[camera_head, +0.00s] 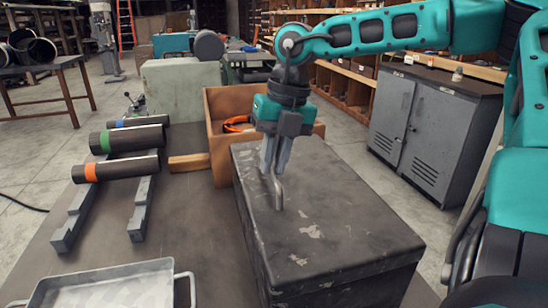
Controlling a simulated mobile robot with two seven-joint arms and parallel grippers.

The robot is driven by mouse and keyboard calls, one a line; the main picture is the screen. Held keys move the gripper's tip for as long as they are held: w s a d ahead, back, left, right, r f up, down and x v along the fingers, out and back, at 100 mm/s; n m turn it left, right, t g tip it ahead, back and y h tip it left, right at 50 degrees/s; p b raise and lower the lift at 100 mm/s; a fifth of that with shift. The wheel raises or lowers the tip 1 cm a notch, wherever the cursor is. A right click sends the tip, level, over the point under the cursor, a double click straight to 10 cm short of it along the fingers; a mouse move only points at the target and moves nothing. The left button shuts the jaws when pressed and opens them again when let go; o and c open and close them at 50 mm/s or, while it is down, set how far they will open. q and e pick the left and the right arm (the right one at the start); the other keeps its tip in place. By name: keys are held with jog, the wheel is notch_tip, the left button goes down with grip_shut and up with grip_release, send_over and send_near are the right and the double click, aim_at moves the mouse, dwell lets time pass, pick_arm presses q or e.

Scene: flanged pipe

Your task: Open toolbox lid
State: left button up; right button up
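The dark, scuffed toolbox (335,225) stands on the table in front of me, with its lid down. A metal handle (279,194) sticks up from the lid near its left side. My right gripper (274,172) points down over the lid, with its fingers at the handle. The fingers look close together, but I cannot tell whether they grip the handle. My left gripper is not in view.
A brown open box (222,105) with an orange item inside stands behind the toolbox. Several dark pipes with coloured bands (116,167) lie on metal rails to the left. A metal tray (105,285) is at the front left. A grey cabinet (430,125) stands on the right.

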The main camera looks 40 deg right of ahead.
grip_shut()
jog(key=shift+r, duration=0.1)
